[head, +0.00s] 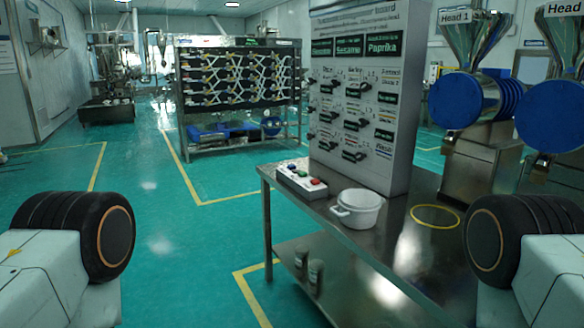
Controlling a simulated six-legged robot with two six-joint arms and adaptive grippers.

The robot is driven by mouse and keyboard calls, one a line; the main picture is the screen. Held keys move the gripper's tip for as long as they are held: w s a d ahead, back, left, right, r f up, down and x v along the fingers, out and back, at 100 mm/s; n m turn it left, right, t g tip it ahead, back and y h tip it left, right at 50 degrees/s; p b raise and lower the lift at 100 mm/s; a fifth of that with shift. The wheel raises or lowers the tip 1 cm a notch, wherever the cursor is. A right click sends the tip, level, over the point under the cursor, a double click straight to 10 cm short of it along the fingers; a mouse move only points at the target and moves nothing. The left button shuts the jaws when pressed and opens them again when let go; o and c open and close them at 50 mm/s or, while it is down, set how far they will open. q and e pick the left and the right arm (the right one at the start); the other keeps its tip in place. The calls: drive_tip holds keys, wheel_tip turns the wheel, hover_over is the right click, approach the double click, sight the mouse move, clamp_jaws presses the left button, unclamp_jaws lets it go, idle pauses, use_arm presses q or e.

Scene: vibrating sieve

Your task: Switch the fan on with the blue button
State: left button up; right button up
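I cannot identify a fan in this view. Neither of my grippers is in view; dark round parts of my own body show at the lower left and lower right.
A yellow ring (435,216) marks the tabletop. Two small jars (315,277) stand on the lower shelf. Blue drum machines (458,101) stand at right. Green floor is clear at left.

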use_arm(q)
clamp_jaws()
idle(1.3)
